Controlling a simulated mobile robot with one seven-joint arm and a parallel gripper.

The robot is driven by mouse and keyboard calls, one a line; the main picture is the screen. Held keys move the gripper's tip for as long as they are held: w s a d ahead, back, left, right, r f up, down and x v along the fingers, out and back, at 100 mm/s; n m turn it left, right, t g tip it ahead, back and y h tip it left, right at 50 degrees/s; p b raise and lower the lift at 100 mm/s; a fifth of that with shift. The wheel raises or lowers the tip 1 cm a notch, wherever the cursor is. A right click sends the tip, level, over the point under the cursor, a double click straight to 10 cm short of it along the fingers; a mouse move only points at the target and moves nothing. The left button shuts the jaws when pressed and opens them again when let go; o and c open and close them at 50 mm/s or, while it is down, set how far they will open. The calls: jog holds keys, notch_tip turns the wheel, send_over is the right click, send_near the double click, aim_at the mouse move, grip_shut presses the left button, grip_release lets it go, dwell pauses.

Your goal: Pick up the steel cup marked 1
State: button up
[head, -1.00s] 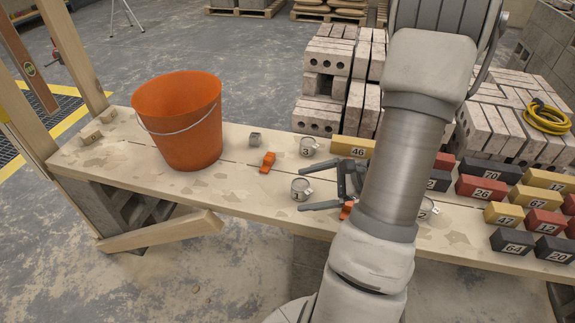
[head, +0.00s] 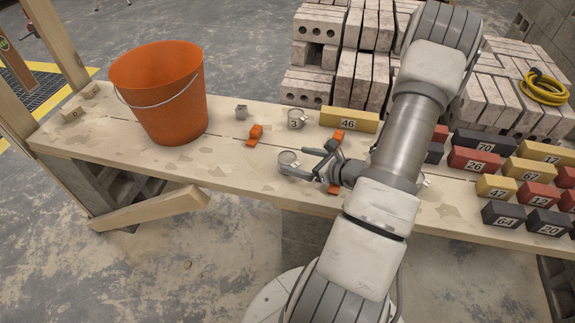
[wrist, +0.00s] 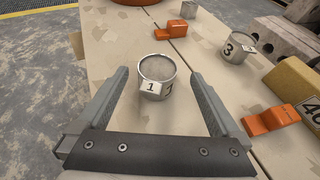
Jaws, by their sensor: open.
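The steel cup marked 1 (wrist: 157,72) stands upright on the plank bench. In the wrist view it lies ahead, between the lines of my two open fingers and just past their tips. My gripper (wrist: 158,80) is open and empty, with both fingers low over the bench. In the head view the cup (head: 288,159) is at the left end of my gripper (head: 305,160), partly hidden behind a finger. The cup marked 3 (head: 296,118) stands farther back and also shows in the wrist view (wrist: 236,47).
An orange bucket (head: 160,95) stands to the left. Orange clips (head: 255,134) and a small grey block (head: 241,111) lie near the cups. A yellow block marked 46 (head: 349,120) is behind my gripper. Numbered blocks (head: 475,161) crowd the right. The bench left of the cup is mostly clear.

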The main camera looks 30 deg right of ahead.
aim_at(280, 156)
jog(key=b+x, duration=0.2)
jog(key=x, duration=0.5)
jog(key=shift+w+a+f, duration=0.1)
jog(key=shift+w+a, duration=0.1)
jog(key=shift+w, duration=0.1)
grip_shut()
